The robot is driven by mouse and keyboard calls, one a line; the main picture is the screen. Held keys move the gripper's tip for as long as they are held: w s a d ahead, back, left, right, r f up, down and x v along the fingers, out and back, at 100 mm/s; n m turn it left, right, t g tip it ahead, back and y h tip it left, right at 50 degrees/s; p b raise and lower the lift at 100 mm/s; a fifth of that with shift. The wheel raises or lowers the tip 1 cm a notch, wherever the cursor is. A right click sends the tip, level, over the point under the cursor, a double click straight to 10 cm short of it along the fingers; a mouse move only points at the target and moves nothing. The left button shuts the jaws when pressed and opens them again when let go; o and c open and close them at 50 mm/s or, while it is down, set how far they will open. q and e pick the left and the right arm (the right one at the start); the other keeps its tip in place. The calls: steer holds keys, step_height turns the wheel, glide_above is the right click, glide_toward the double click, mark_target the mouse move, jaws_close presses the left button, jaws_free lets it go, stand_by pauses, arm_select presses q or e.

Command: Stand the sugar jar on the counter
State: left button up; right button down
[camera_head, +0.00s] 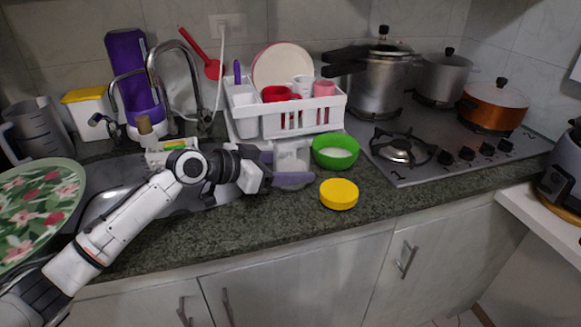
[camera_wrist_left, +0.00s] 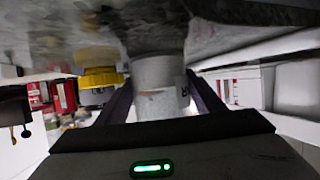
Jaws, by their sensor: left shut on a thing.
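My left gripper (camera_head: 292,166) reaches in from the left and is shut on the pale, see-through sugar jar (camera_head: 292,155). The jar also shows between the fingers in the left wrist view (camera_wrist_left: 160,84). The jar looks close to upright, at the counter (camera_head: 262,222) just left of the green bowl. I cannot tell whether its base touches the counter. A round yellow lid (camera_head: 339,193) lies on the counter to the front right of the jar. A yellow round thing, likely this lid, shows left of the jar in the left wrist view (camera_wrist_left: 101,78). My right gripper is not in view.
The green bowl (camera_head: 335,157) with white contents stands close right of the jar. A white dish rack (camera_head: 302,122) stands behind. The sink (camera_head: 110,196) lies left, under my arm, and the stove (camera_head: 440,145) right. The counter's front strip is clear around the yellow lid.

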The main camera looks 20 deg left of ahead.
arm_select(q)
steer(key=shift+r, duration=0.2)
steer(key=shift+f, duration=0.15)
steer(key=o, duration=1.6)
steer(key=shift+f, duration=0.15)
steer(key=shift+r, duration=0.25)
steer(key=b+v, duration=0.1)
steer(key=v, duration=1.1)
